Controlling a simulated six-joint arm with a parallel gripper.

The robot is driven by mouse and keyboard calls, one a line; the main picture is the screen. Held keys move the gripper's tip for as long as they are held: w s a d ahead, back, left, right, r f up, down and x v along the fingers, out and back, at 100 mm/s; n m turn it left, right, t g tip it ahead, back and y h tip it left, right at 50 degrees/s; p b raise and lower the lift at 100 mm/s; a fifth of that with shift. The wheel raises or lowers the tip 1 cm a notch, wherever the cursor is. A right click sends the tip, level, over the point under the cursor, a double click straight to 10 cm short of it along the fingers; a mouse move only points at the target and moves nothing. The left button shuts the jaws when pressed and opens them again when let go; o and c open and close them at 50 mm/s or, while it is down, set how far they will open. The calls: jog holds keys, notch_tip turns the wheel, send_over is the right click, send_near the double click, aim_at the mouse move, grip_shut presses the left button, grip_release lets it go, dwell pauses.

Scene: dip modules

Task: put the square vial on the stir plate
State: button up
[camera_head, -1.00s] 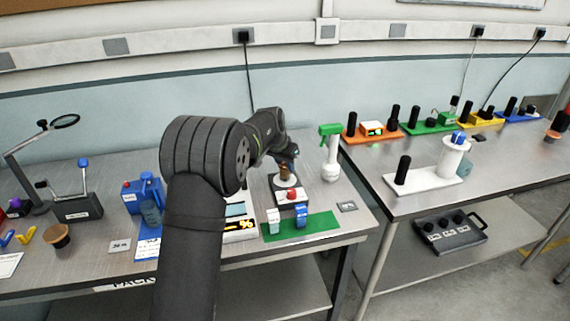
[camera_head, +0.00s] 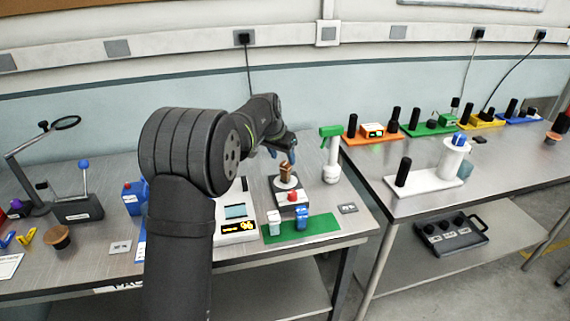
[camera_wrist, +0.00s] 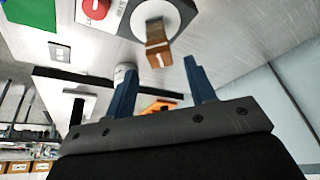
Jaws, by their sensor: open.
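The square vial (camera_head: 286,172) is brown with a pale band and stands on the round white top of the stir plate (camera_head: 289,201). In the wrist view the vial (camera_wrist: 156,43) rests on the white disc of the stir plate (camera_wrist: 178,14), just beyond the fingertips. My gripper (camera_head: 281,154) is above and behind the vial. In the wrist view my gripper (camera_wrist: 158,67) is open, its two blue fingers apart and with clear gaps between them and the vial. The vial's far side is hidden.
A white scale (camera_head: 236,225) is left of the plate. A green mat (camera_head: 322,227) with two small bottles lies in front. A green-topped spray bottle (camera_head: 331,160) stands close on the right. The wall is behind.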

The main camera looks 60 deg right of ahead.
aim_at(286, 163)
jog(key=v, duration=0.6)
jog(key=shift+r, duration=0.2)
jog(key=shift+f, duration=0.15)
jog(key=x, duration=1.1)
jog(key=shift+d+f, duration=0.15)
jog(key=shift+f, duration=0.2)
jog(key=shift+r, duration=1.6)
